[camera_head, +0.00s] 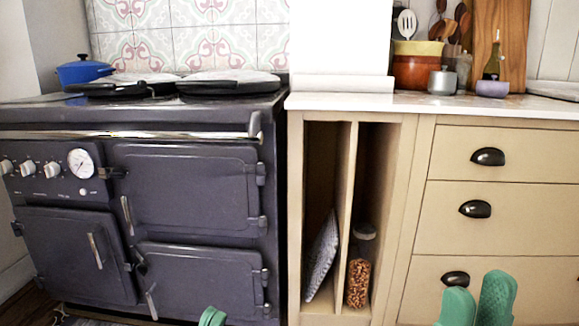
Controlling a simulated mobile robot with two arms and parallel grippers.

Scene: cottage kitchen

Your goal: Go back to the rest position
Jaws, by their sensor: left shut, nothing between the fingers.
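My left gripper (212,316) shows only its green fingertips at the bottom edge, in front of the dark range cooker. They are together with nothing between them. My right gripper (477,298) shows two green fingers at the bottom right, in front of the lowest drawer. Its fingertips stand apart and nothing shows between them. The rest of both arms is out of view.
A dark range cooker (185,185) with closed doors stands at left, a blue pot (82,72) on top. A beige drawer cabinet (500,215) stands at right. Its open slots hold a jar (358,280) and a patterned cloth item (322,257). Utensils and pots crowd the counter's back.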

